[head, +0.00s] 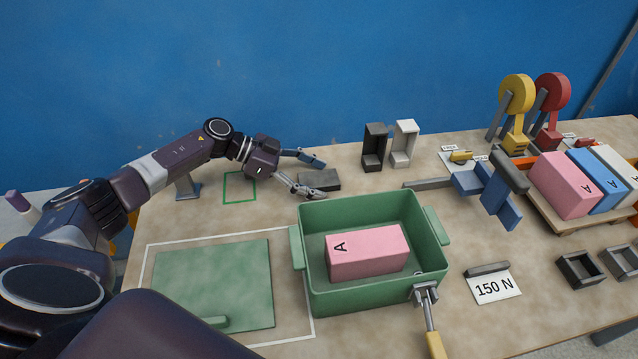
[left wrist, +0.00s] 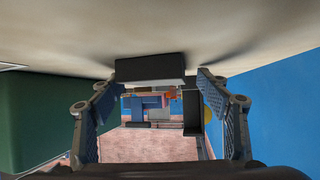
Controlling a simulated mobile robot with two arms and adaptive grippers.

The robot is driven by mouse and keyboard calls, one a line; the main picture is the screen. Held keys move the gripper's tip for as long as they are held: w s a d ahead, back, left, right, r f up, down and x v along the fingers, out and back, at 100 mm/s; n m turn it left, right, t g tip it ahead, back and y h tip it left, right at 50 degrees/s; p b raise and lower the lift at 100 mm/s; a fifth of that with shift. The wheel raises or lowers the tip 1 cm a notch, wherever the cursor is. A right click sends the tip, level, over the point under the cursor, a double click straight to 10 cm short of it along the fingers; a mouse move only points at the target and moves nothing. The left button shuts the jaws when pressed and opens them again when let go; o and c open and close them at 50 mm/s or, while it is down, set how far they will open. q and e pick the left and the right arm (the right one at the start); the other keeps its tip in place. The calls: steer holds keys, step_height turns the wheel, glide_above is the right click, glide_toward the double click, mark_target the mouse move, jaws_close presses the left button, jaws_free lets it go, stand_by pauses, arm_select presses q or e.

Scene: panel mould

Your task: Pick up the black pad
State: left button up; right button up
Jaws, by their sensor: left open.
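The black pad (head: 319,180) is a flat dark block lying on the table behind the green box. My left gripper (head: 316,178) is open at the pad's left end, with one finger on its far side and one on its near side. In the left wrist view the pad (left wrist: 150,71) shows as a dark block between the two spread fingertips. I cannot tell whether either finger touches it. My right gripper is not in view.
The green box (head: 432,262) holding a pink block (head: 368,252) stands close in front of the pad. A black holder (head: 374,148) and a white holder (head: 404,143) stand to the right behind it. A green outlined square (head: 240,187) on the left is empty.

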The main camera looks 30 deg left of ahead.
arm_select(q)
steer(key=c, duration=1.4)
steer(key=shift+o, duration=0.2)
